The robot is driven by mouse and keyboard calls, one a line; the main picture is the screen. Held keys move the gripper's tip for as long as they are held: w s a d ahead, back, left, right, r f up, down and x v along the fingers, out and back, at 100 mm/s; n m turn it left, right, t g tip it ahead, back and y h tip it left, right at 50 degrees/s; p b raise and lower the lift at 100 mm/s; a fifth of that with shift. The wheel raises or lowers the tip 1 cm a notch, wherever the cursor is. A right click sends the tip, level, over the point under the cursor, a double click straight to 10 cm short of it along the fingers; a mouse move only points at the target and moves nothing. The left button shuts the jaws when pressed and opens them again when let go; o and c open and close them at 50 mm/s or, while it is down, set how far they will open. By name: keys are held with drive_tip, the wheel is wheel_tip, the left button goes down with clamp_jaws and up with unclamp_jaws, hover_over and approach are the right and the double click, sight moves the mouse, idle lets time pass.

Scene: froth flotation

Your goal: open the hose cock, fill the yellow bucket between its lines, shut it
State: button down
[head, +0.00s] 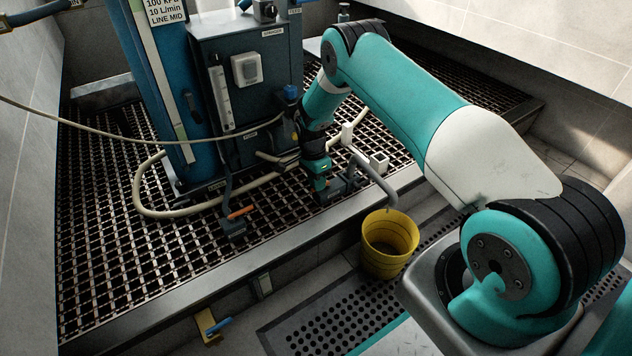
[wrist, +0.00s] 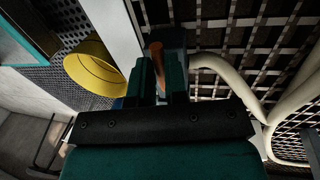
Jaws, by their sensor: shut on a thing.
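The yellow bucket (head: 390,250) stands upright on the floor below the grating's front edge; it also shows at the left of the wrist view (wrist: 92,68). My gripper (head: 326,188) is down at the cock beside the spout. In the wrist view its fingers (wrist: 160,78) are shut on the cock's orange-brown lever (wrist: 157,54). My gripper mostly hides the cock in the head view, and I cannot tell whether the cock is open.
Another valve with an orange handle (head: 241,212) sits on the grating to the left. A pale hose (head: 150,211) loops across the grating (head: 110,260). A blue-handled valve (head: 218,327) is low at the front. A grey cabinet (head: 245,90) and blue column (head: 160,90) stand behind.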

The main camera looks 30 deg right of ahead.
idle(0.3)
drive_tip(key=c, duration=1.1)
unclamp_jaws()
drive_tip(key=shift+c, duration=0.2)
drive_tip(key=shift+r, duration=0.1)
drive_tip(key=w+r+p, duration=0.3)
drive_tip(key=r+p, duration=0.3)
drive_tip(key=r, duration=1.1)
drive_tip(key=shift+w, duration=0.15)
drive_tip(key=shift+a, duration=0.1)
